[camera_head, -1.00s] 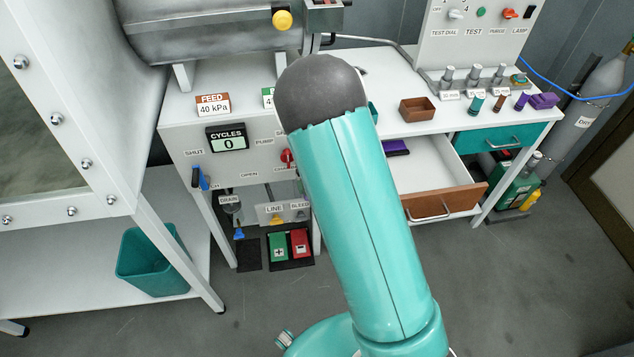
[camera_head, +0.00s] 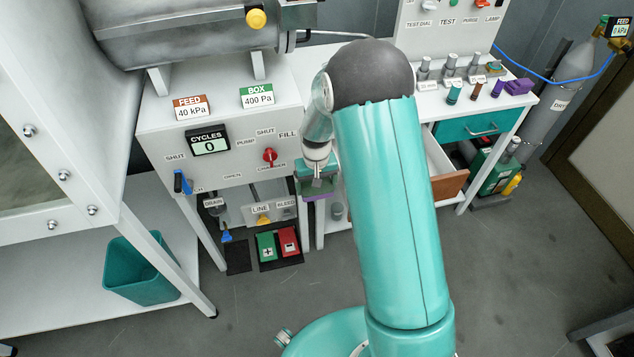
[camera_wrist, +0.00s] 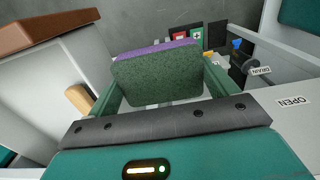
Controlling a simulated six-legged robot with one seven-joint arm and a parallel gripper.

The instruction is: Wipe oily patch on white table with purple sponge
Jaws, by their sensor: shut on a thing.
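My gripper (camera_head: 318,180) hangs left of my upper arm link, in front of the white cabinet's right side. It is shut on the purple sponge (camera_head: 316,197), whose purple underside shows below the jaws. In the wrist view the sponge (camera_wrist: 158,84) sits between the two teal fingers of my gripper (camera_wrist: 160,95), with its dark green scouring face toward the camera and a purple layer behind. The white table (camera_head: 470,118) is at the right. My arm covers part of its top. I cannot make out an oily patch in these frames.
A wooden-fronted drawer (camera_head: 450,186) stands open under the table, partly behind my arm. Several small items and a purple object (camera_head: 519,86) stand on the table's right end. A red knob (camera_head: 270,155) and blue lever (camera_head: 180,182) stick out from the cabinet front. A teal bin (camera_head: 143,268) is at lower left.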

